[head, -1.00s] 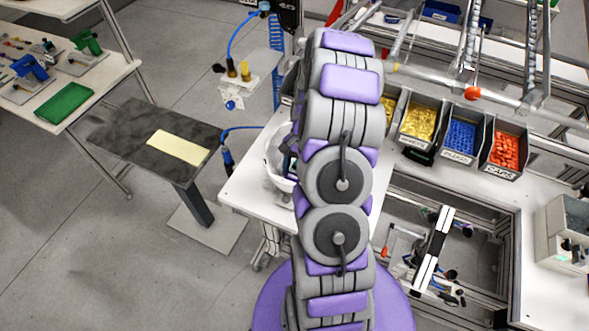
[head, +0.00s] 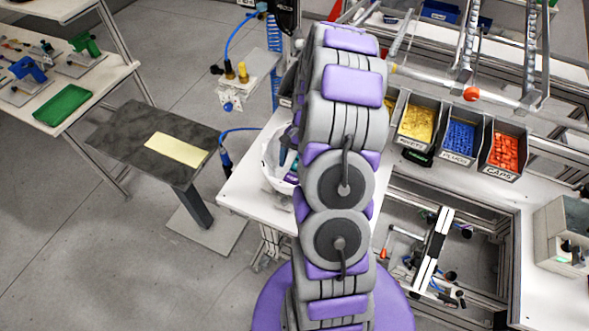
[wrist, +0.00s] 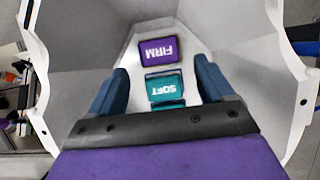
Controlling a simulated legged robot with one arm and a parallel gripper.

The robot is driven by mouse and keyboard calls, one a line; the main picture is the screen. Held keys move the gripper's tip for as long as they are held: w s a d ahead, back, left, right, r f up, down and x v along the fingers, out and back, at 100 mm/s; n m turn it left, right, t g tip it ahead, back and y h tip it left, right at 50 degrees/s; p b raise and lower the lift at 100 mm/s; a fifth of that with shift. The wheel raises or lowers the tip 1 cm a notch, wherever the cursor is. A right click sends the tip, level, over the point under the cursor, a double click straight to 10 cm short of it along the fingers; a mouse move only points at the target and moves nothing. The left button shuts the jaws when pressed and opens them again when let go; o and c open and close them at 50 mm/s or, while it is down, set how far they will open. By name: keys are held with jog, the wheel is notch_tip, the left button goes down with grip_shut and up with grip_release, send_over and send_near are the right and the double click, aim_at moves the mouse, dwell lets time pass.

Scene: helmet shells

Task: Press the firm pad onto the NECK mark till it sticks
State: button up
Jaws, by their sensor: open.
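The white helmet shell (head: 270,168) stands on the bench, partly hidden behind my arm in the head view. The wrist view looks into its grey-white hollow (wrist: 225,25). The purple firm pad (wrist: 158,50), lettered FIRM, lies on a white strip inside, its lettering upside down. A teal pad lettered SOFT (wrist: 164,88) lies just nearer, with another teal edge below it, mostly hidden by my gripper. My gripper (wrist: 161,70) is open and empty, its blue fingers on either side of the pads; the firm pad lies just beyond the fingertips. I see no NECK mark.
Bins of yellow (head: 417,123), blue (head: 461,138) and red (head: 505,152) parts stand right of the shell. A dark stand (head: 120,135) with a pale yellow sheet (head: 177,149) is to the left. The shell's walls rise close around my gripper.

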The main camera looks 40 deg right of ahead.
jog(key=v, duration=1.4)
jog(key=shift+a+r, duration=0.15)
jog(key=s+a+r+n+h+b, duration=0.1)
jog(key=s+a+r+n+b, duration=0.15)
jog(key=a, duration=0.75)
jog(key=s+a+r+n+h+b, duration=0.1)
jog(key=s+a+n+b, duration=0.25)
jog(key=a, duration=0.65)
jog(key=s+a+f+n+h+b, duration=0.1)
jog(key=s+a+f+n+b, duration=0.1)
jog(key=s+a, duration=0.3)
jog(key=s+a+f+n+h+b, duration=0.1)
jog(key=s+a+f+n, duration=0.3)
jog(key=s, duration=0.8)
jog(key=shift+a+n+b, duration=0.55)
jog(key=shift+n+b, duration=0.15)
jog(key=shift+b, duration=0.2)
jog(key=shift+c, duration=0.4)
